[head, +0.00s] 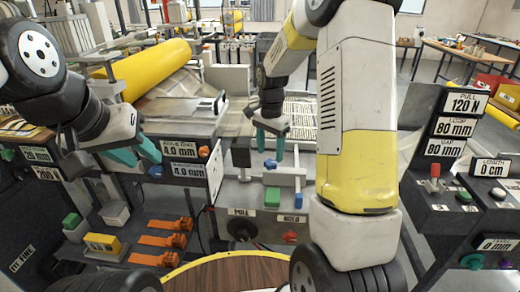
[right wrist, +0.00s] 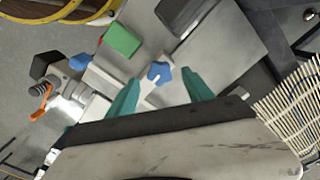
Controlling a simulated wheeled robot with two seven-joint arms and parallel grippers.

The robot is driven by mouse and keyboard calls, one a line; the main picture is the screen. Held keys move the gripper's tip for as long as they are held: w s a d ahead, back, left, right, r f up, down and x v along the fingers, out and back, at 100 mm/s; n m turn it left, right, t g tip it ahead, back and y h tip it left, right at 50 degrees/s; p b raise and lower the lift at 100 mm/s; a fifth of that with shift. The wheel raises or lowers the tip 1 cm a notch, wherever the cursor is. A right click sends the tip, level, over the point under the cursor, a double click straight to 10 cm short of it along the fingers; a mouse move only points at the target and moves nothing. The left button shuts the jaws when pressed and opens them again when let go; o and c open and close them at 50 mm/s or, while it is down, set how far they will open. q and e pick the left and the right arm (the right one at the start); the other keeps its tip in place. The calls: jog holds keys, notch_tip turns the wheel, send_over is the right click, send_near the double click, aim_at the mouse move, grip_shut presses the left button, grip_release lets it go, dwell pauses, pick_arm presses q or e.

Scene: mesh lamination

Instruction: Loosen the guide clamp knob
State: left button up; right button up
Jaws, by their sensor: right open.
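A blue star-shaped knob (head: 270,164) sits on a pale bracket below my right gripper (head: 270,148) in the head view. In the right wrist view, the blue knob (right wrist: 158,73) lies between the two teal fingertips of my right gripper (right wrist: 161,80). The fingers stand apart on either side of it and do not visibly grip it. Which knob is the guide clamp knob is not labelled. My left gripper (head: 138,156) is at the left, its teal fingers apart, in front of the 4.0 mm displays and away from this knob.
A green block (head: 272,197) and another blue part (head: 298,200) are close to the bracket. Orange clips (head: 165,240) lie at lower left. A yellow roll (head: 148,70) is behind. A slatted mat (right wrist: 290,105) is beside the right gripper. A control panel (head: 455,170) stands at right.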

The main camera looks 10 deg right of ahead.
aim_at(270, 163)
jog(key=shift+f, duration=1.9)
grip_shut()
